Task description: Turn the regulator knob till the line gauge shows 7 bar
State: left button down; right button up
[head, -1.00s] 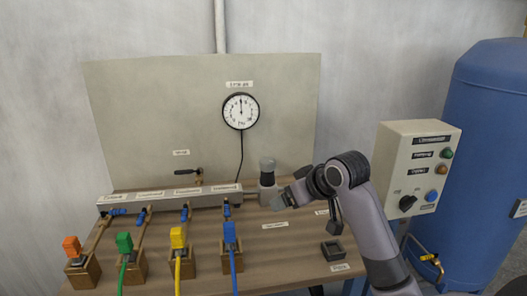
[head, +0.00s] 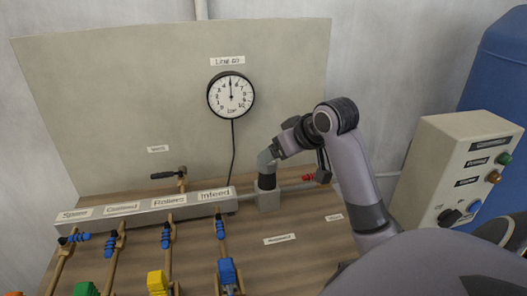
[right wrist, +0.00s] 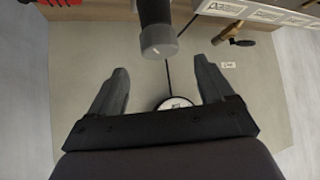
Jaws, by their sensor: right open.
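The line gauge (head: 231,95) is a round white dial on the panel. Its needle points almost straight up, around 5, though the small figures are hard to read. The regulator (head: 268,200) stands at the right end of the manifold, with a dark band above a grey base. In the right wrist view the round grey knob (right wrist: 158,44) lies between and slightly beyond the tips of my open right gripper (right wrist: 160,68), apart from both fingers. My left gripper is out of view.
A manifold (head: 150,212) with labelled outlets and blue fittings runs left of the regulator. A valve with a black handle (head: 163,175) rises behind it. A control box (head: 455,170) and a blue tank (head: 500,70) stand at the right. A red fitting (head: 309,177) sits right of the regulator.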

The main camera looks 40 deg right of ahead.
jog(key=shift+x, duration=3.55)
jog(key=shift+a, duration=0.1)
jog(key=c, duration=1)
